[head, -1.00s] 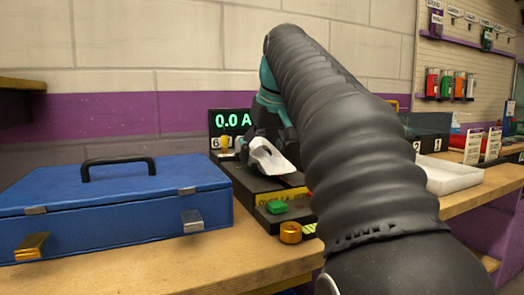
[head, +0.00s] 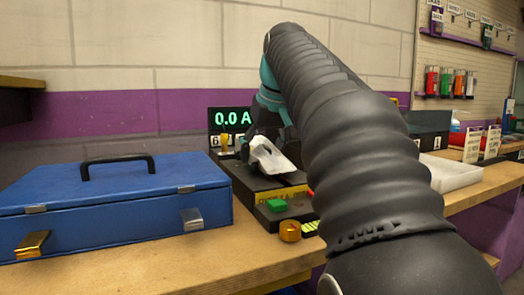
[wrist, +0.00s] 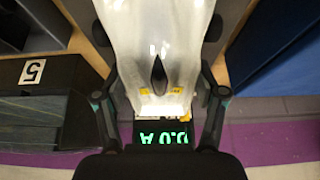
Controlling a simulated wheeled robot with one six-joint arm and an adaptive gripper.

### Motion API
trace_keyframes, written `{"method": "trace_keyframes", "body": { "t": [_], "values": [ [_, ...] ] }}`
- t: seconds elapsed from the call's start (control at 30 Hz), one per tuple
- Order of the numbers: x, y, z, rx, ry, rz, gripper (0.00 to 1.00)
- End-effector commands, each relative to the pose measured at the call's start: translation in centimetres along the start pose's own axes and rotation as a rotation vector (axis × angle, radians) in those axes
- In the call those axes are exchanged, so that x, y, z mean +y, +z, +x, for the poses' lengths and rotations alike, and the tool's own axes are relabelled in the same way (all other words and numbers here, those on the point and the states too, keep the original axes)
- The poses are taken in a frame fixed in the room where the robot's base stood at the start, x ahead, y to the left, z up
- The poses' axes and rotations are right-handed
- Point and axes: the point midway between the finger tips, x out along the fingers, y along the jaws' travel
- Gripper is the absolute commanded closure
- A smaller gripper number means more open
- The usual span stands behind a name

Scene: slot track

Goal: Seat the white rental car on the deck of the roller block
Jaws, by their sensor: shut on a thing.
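The white car (head: 268,160) is in my gripper (head: 268,136), tilted in the head view, over the black roller block (head: 243,182). In the wrist view the white car (wrist: 165,35) fills the upper middle, and my gripper (wrist: 160,98) has a finger on each side of it. The gripper is shut on the car. The block's deck is mostly hidden behind the car and my arm. I cannot tell whether the car touches it.
A green button (head: 277,205) and a gold knob (head: 290,231) are at the block's front. A display (head: 231,118) reading 0.0 A stands behind. A blue case (head: 115,208) lies close on the left. A white tray (head: 452,172) is right of my arm.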

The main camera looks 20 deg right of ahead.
Motion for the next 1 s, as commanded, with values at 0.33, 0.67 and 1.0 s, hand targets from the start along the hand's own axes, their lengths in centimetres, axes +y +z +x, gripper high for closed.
{"method": "trace_keyframes", "body": {
  "t": [0.33, 0.67, 1.0],
  "values": [
    [-0.01, 0.24, 0.41, 0.001, 0.000, 0.000, 0.72],
    [-0.01, 0.34, 0.64, 0.001, 0.000, 0.000, 0.72],
    [-0.01, 0.40, 0.74, 0.001, 0.000, 0.000, 0.72]
  ]
}}
